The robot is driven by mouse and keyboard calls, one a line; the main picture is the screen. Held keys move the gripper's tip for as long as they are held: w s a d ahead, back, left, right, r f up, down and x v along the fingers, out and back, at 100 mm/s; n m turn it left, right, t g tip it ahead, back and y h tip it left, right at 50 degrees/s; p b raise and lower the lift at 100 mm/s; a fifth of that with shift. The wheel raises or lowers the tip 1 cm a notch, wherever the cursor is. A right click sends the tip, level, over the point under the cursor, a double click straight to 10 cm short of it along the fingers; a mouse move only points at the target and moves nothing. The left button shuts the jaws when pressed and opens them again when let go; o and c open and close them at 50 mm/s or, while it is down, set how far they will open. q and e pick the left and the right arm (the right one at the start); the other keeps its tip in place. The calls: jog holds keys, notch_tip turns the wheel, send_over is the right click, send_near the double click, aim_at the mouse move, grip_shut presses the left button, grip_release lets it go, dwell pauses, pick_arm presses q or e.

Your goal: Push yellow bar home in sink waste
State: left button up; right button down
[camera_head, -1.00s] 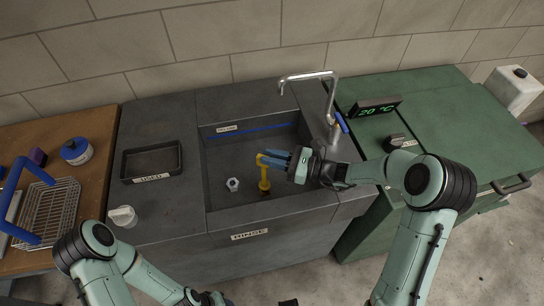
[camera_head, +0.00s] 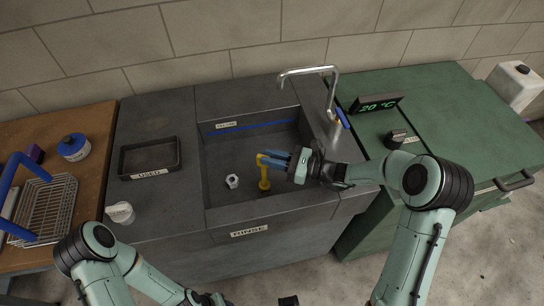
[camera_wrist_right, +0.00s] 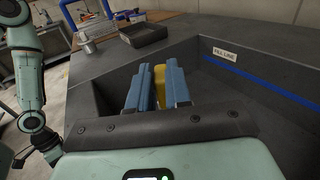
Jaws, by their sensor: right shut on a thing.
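The yellow bar (camera_head: 264,176) stands upright in the dark sink basin (camera_head: 222,155), its foot at the basin floor and its top bent over. The waste opening under it is hidden. My right gripper (camera_head: 271,159) reaches in from the right, its blue fingers shut on the bar's top. In the right wrist view, the yellow bar (camera_wrist_right: 159,79) shows between the two blue fingers (camera_wrist_right: 157,88). My left arm is at the bottom left, and its gripper (camera_head: 212,299) is partly cut off at the bottom edge, so its jaws cannot be made out.
A hexagonal metal nut (camera_head: 232,181) lies in the basin left of the bar. The tap (camera_head: 333,110) rises at the sink's back right. A black tray (camera_head: 150,158) and a white knob-like piece (camera_head: 120,212) sit on the left counter. A wire basket (camera_head: 46,208) stands farther left.

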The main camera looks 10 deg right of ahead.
pick_arm(q)
jog(key=shift+s+f+b, duration=0.3)
jog(key=shift+f+b, duration=0.25)
jog(key=shift+f, duration=0.1)
pick_arm(e)
jog(key=shift+f, duration=0.9)
jog(key=c, duration=1)
grip_release()
jog(key=shift+r, duration=0.1)
pick_arm(q)
jog(key=shift+r, duration=0.15)
pick_arm(e)
jog(key=v, duration=0.5)
jog(key=v, duration=1.3)
jog(key=shift+s+d+b, duration=0.15)
jog(key=shift+b, duration=0.25)
pick_arm(q)
jog(key=shift+s+f, duration=0.25)
jog(key=shift+f, duration=0.35)
